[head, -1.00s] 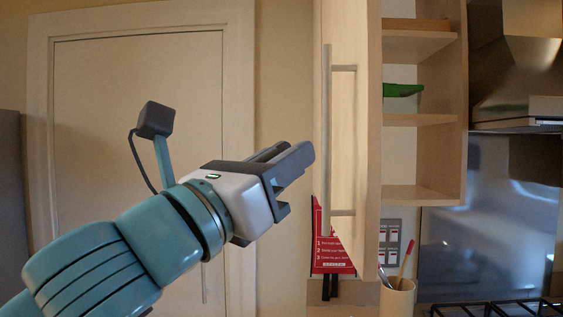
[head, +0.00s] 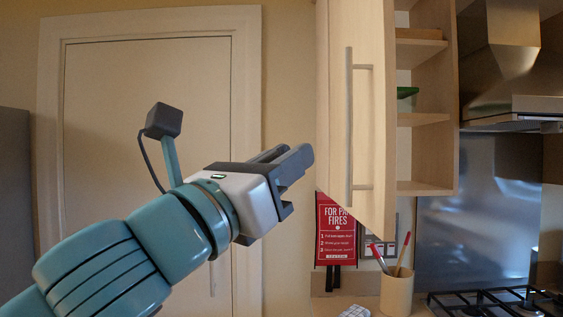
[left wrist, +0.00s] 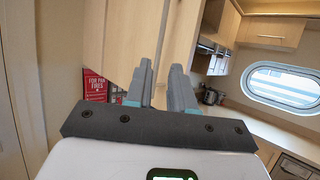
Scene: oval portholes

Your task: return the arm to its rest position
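My left gripper (head: 300,165) is at the end of my teal arm in the middle of the head view. Its two grey fingers point up and to the right, with a narrow gap and nothing between them. In the left wrist view its fingers (left wrist: 163,68) also stand apart and empty. The fingertips appear just left of the cupboard door (head: 375,110) in the head view; no contact is visible. My right gripper is in neither view.
The cupboard door stands ajar beside open shelves (head: 425,119). A red fire sign (head: 335,235) hangs below. A utensil pot (head: 397,292) and a gas hob (head: 490,303) are at lower right. A closed white door (head: 150,100) is behind. An oval porthole (left wrist: 285,83) is at right.

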